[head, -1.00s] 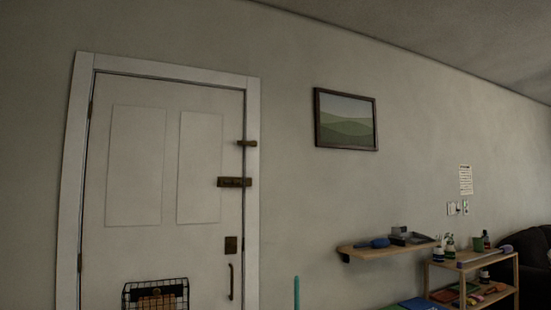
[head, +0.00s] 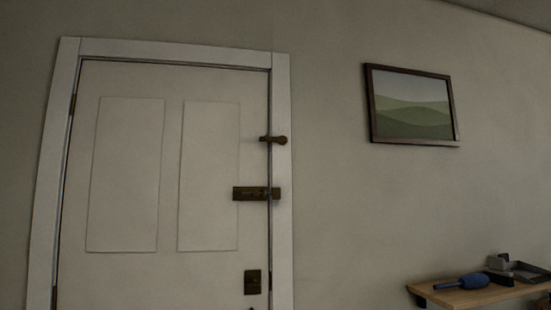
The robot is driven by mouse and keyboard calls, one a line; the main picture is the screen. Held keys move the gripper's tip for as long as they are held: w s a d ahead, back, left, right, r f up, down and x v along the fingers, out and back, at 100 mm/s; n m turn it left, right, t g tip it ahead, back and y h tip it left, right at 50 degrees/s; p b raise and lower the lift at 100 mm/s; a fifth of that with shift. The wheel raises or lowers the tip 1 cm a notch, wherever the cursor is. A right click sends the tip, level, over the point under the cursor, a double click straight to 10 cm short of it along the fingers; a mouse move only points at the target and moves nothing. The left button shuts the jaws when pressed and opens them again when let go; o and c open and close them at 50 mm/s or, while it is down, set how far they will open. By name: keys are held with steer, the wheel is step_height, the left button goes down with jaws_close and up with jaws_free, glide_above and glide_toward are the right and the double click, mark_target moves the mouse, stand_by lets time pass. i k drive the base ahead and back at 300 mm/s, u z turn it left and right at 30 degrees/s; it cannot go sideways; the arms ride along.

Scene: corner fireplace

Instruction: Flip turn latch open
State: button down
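A white panelled door (head: 165,275) stands shut in its white frame at the left of the head view. A small dark brass turn latch (head: 274,139) sits high on the door's right edge. It lies about level and reaches across the gap onto the frame. Below it a dark brass slide bolt (head: 256,193) also spans the door edge and the frame. A dark square lock plate (head: 252,282) is lower on the door. My gripper is not in view.
A wooden wall shelf (head: 470,295) juts out at the lower right, with a blue brush-like item (head: 462,282) and a grey tray (head: 525,271) on it. A framed landscape picture (head: 412,105) hangs right of the door. The wall between is bare.

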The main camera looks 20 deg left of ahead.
mark_target(267, 138)
steer(key=u, duration=0.45)
steer(key=i, duration=0.95)
steer(key=u, duration=0.9)
steer(key=i, duration=0.35)
steer(key=u, duration=0.25)
